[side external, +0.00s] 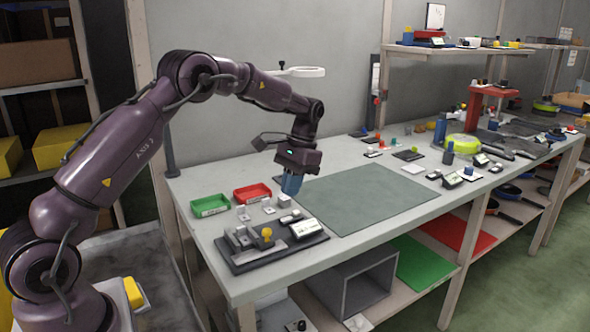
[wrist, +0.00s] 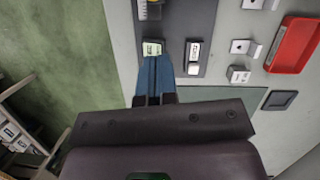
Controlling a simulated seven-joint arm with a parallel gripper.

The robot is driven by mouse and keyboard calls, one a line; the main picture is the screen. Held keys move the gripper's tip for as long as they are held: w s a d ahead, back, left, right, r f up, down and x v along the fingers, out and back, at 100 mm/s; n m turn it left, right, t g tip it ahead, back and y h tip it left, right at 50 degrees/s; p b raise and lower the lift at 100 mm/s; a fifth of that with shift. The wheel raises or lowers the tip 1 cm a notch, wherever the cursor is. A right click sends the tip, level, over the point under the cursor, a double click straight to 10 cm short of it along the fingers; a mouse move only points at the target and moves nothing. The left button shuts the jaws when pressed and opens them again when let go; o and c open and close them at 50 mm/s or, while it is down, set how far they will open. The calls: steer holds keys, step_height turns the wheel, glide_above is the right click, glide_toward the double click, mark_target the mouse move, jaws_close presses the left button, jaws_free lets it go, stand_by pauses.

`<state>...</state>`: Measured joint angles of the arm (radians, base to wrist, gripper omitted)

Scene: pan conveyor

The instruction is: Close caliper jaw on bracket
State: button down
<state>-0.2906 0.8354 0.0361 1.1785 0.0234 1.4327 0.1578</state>
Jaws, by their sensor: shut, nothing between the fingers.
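A dark fixture plate (side external: 236,262) lies at the near left of the bench. It carries grey blocks, a yellow knob (side external: 267,234) and a small display unit (side external: 305,228). Which part is the caliper jaw I cannot tell. Small grey metal brackets (side external: 243,213) lie on the bench behind the plate; they also show in the wrist view (wrist: 240,47). My gripper (side external: 290,190) has blue fingers, shut and empty, pointing down above the bench behind the plate. In the wrist view its fingers (wrist: 152,62) overlap the plate (wrist: 178,20) near a lit display (wrist: 152,48).
A green tray (side external: 210,205) and a red tray (side external: 253,193) sit left of my gripper. A grey-green mat (side external: 370,197) leaves clear room to the right. Tools and small parts crowd the bench's far right.

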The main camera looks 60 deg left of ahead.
step_height(320, 180, up, 4)
steer(key=w+f, duration=0.1)
steer(key=w, duration=0.2)
steer(key=x, duration=0.9)
steer(key=shift+s+a+f, duration=0.2)
steer(key=shift+a, duration=0.05)
steer(key=shift+s+d+f, duration=0.15)
steer(key=shift+s+f, duration=0.05)
steer(key=shift+s, duration=0.75)
steer(key=shift+s+d+f, duration=0.15)
steer(key=shift+s+f, duration=0.05)
steer(key=shift+s, duration=0.8)
steer(key=shift+s, duration=0.75)
